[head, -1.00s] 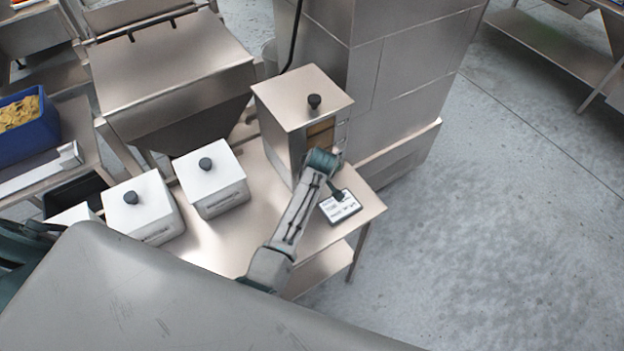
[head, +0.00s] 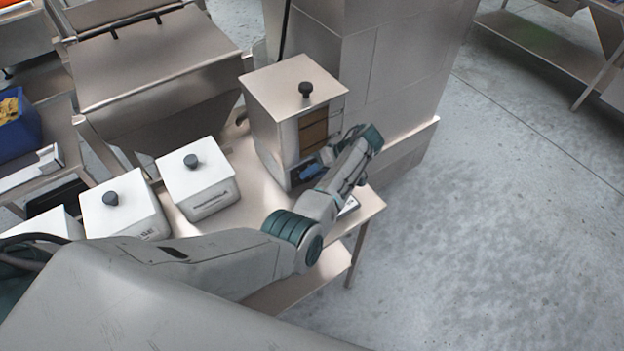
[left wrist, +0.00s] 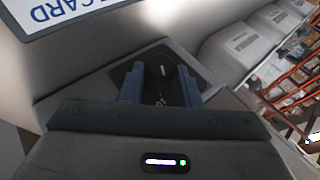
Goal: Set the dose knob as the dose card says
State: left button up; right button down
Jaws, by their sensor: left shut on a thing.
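The metal dispenser box (head: 268,128) stands on the steel table, with brown contents showing in its front opening. My left gripper (head: 308,172) is at the low front of this box. In the left wrist view its blue fingers (left wrist: 160,84) are shut on the dark dose knob (left wrist: 161,70), one on each side. The dose card (head: 349,206) lies on the table, mostly hidden behind my arm. My right gripper is out of view.
White lidded bins (head: 196,178) with black knobs stand in a row left of the box. The steel table (head: 370,207) ends just right of the card. A metal-clad column (head: 385,80) rises behind. Open floor (head: 500,220) lies to the right.

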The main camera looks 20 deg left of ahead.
pick_arm(q)
jog(key=shift+d+f+g+y+b, duration=0.1)
jog(key=shift+f+g+y+b, duration=0.4)
jog(key=shift+b, duration=0.45)
jog(key=shift+r, duration=0.15)
jog(key=shift+s, duration=0.1)
jog(key=o, duration=1)
jog(key=shift+r, duration=0.1)
